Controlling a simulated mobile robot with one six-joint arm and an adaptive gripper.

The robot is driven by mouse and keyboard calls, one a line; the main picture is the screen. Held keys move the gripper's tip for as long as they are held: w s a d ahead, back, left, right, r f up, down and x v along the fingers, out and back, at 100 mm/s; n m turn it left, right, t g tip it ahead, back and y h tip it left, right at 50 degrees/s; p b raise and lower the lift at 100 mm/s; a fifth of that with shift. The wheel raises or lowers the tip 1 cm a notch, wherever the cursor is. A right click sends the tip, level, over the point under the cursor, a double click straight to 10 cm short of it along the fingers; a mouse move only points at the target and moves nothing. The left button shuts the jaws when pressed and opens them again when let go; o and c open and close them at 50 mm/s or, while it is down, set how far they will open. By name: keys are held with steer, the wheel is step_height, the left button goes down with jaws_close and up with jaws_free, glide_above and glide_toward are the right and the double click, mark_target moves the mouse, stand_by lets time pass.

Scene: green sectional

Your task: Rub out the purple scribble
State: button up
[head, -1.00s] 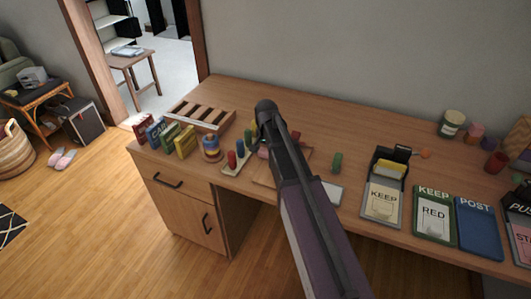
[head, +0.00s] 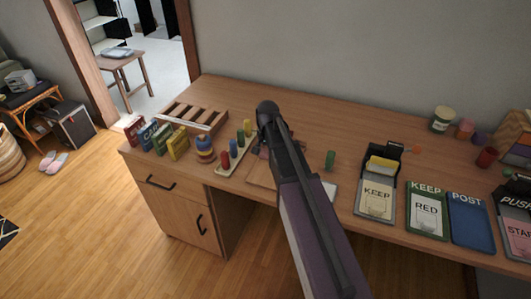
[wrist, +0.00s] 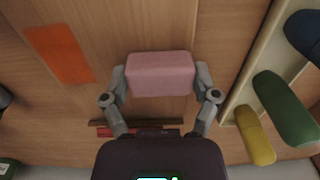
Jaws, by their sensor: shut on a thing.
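My gripper (wrist: 160,82) is shut on a pink block (wrist: 160,74), which looks like an eraser, in the wrist view. The block sits between the two grey fingers over a wooden surface. In the head view my arm hides most of the gripper, above a wooden board (head: 262,173) on the desk. I see no purple scribble in either view; my arm covers part of the board. A flat orange patch (wrist: 59,53) lies left of the block in the wrist view. I cannot tell whether the block touches the surface.
A peg stand (head: 222,171) with coloured pegs stands just left of the board; its pegs show at right in the wrist view. Farther right are a KEEP box (head: 376,202) and a blue POST panel (head: 470,222).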

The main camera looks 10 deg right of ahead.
steer(key=shift+s+d, duration=0.1)
steer(key=shift+s+d+r, duration=0.1)
steer(key=shift+s+d, duration=0.3)
steer(key=shift+d, duration=0.2)
steer(key=shift+s+d, duration=0.4)
steer(key=shift+d, duration=0.15)
steer(key=shift+r+p, duration=3)
steer(key=shift+p, duration=0.15)
steer(key=shift+r+p, duration=1.45)
steer(key=shift+r, duration=0.05)
